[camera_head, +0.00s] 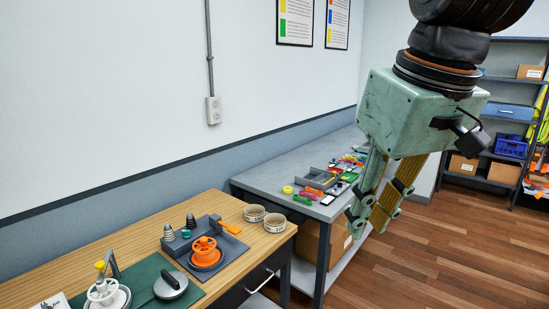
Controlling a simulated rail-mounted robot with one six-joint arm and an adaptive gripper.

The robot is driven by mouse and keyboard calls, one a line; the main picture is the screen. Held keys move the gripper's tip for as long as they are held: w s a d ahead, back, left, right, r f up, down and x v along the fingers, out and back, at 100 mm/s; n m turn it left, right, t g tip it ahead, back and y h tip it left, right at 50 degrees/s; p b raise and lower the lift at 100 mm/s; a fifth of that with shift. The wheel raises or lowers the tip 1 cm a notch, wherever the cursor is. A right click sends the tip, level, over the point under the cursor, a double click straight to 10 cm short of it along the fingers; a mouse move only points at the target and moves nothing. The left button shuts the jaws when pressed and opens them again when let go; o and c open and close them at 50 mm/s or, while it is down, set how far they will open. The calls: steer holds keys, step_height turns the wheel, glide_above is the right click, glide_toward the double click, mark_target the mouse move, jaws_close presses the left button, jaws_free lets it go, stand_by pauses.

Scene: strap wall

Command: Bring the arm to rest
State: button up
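My gripper (367,226) hangs at the right, its worn pale green body under my dark arm link. Its two fingers point down with a gap between them. It is open, and nothing shows between the fingers. In the picture it overlaps the right end of the grey table (284,161) and the wooden floor. It appears to touch nothing.
Small coloured items lie on the grey table. Shelving (492,182) with boxes stands at the back right. Floor (450,250) on the right is clear.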

steer(key=s+d+f+m, duration=0.2)
steer(key=s+f, duration=0.1)
steer(key=s, duration=0.5)
steer(key=s+d+f+m+h, duration=0.1)
steer(key=s+d+f, duration=0.2)
steer(key=s, duration=0.4)
steer(key=shift+s+d+f+m+t, duration=0.2)
steer(key=shift+s+d+m+t, duration=0.05)
steer(key=shift+s+m+t, duration=0.15)
stand_by(0.4)
